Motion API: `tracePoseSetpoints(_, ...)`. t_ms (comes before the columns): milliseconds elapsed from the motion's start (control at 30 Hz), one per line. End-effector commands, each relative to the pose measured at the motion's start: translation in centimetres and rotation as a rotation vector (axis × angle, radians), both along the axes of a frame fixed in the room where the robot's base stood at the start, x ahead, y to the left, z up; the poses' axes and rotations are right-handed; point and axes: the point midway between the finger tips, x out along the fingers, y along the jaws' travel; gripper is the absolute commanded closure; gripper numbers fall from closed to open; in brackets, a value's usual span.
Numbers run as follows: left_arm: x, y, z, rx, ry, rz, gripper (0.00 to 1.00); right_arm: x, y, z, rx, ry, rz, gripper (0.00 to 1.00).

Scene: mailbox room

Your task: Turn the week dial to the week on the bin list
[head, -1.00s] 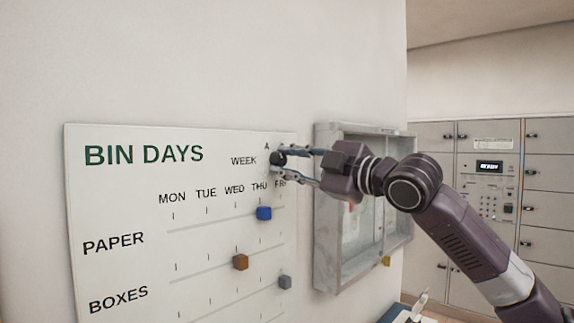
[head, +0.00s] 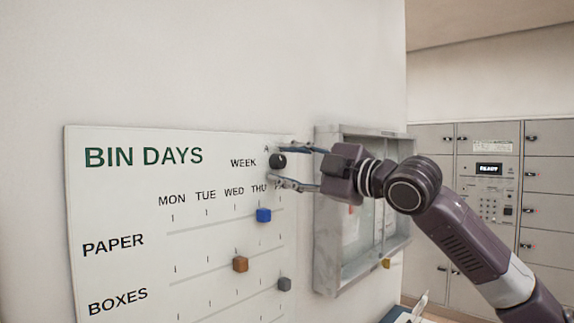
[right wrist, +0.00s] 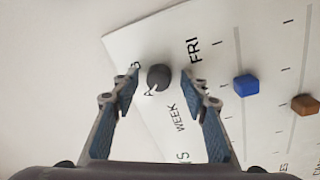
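The week dial (head: 277,161) is a small black knob by the word WEEK on the white BIN DAYS board (head: 120,190). In the right wrist view the dial (right wrist: 158,77) shows a light mark that seems to point to the letter A. Another letter beside it is partly hidden by a finger. My right gripper (head: 274,167) is open, one finger above the dial and one below in the head view. In the right wrist view my right gripper's fingers (right wrist: 160,88) show gaps on both sides of the dial. My left gripper is out of view. I cannot make out a bin list.
A blue slider (head: 264,215), a brown slider (head: 240,263) and a grey slider (head: 285,283) sit on the board. A grey wall case (head: 327,250) hangs right of the board, behind my right gripper. Grey lockers (head: 548,200) with a panel reading READY stand farther right.

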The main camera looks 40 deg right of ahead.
Motion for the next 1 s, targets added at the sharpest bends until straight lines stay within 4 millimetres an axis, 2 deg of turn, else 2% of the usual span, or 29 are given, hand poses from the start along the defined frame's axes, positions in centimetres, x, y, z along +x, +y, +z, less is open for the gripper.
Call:
tracePoseSetpoints(267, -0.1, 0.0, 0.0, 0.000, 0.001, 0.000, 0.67, -0.4, 0.0, 0.1, 0.002, -0.004, 0.002, 0.59)
tracePoseSetpoints(533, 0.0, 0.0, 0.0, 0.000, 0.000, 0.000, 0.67, -2.5, -0.1, -0.1, 0.006, -0.007, 0.005, 0.59)
tracePoseSetpoints(1000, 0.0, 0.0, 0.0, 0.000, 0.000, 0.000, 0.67, -9.5, -0.7, -0.8, 0.001, -0.003, 0.000, 0.59)
